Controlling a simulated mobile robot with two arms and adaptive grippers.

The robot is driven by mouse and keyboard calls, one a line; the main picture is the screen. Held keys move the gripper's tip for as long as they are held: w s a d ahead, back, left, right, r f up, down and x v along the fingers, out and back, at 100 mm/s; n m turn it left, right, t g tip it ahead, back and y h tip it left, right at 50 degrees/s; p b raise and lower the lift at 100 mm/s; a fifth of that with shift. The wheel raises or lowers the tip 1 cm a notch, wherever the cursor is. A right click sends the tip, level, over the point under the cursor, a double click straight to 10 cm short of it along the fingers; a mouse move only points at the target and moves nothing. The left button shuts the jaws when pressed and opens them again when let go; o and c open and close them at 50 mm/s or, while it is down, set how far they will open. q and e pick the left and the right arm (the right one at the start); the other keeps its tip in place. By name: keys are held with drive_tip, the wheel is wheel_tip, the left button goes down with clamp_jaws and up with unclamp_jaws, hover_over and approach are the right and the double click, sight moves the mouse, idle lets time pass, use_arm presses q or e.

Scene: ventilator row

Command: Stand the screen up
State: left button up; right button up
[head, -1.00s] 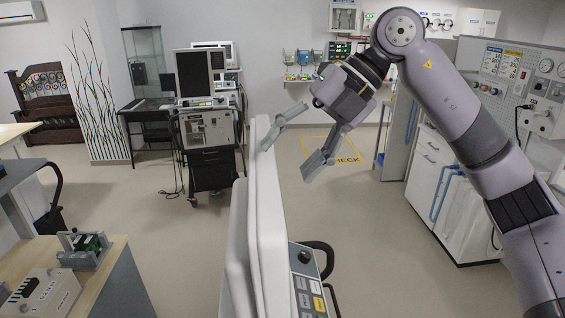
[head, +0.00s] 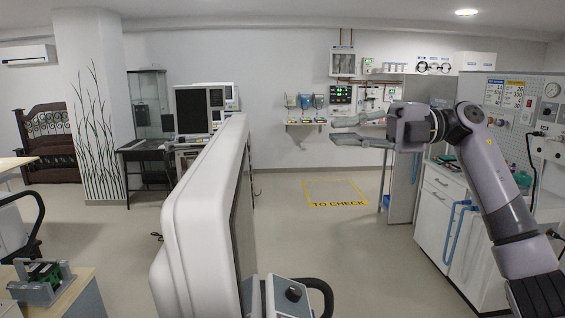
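The screen (head: 200,215) is a large white-framed panel in the near middle of the head view. It stands upright, seen nearly edge-on, with its pale back to the left and a strip of dark display to the right. Below it on the right is a control panel (head: 290,292) with a dark knob and a black handle (head: 322,290). My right gripper (head: 338,131) is open and empty, its two fingers pointing left, apart from the screen and to its right. My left gripper is not in view.
A yellow floor marking (head: 338,203) reading "TO CHECK" lies on clear floor beyond. Another machine with a dark monitor (head: 193,108) stands behind the screen. White cabinets (head: 436,193) stand at right, and a wooden bench (head: 83,289) at lower left.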

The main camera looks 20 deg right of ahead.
sight(244, 133)
drive_tip(key=a, duration=0.1)
drive_tip(key=a+p, duration=0.1)
drive_tip(key=a, duration=0.3)
drive_tip(key=shift+a+r+p, duration=0.15)
drive_tip(key=shift+r+p, duration=0.2)
drive_tip(key=shift+p, duration=0.05)
clamp_jaws()
drive_tip(key=a+p, duration=0.1)
drive_tip(key=a, duration=0.1)
drive_tip(key=w+a+p, duration=0.1)
drive_tip(key=a, duration=0.2)
drive_tip(key=a+p, duration=0.1)
drive_tip(key=a, duration=0.1)
drive_tip(key=shift+w+a+f, duration=0.2)
drive_tip(key=shift+w+a, duration=0.15)
drive_tip(key=shift+w, duration=0.05)
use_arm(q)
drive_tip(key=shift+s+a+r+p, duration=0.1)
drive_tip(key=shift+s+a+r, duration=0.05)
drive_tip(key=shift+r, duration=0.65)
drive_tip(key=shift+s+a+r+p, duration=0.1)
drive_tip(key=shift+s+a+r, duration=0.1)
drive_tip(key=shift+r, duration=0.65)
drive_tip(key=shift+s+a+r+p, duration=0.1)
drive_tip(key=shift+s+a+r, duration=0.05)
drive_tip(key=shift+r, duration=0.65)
use_arm(e)
drive_tip(key=shift+w+a+f, duration=0.15)
drive_tip(key=shift+a+f, duration=0.05)
drive_tip(key=shift+a, duration=0.5)
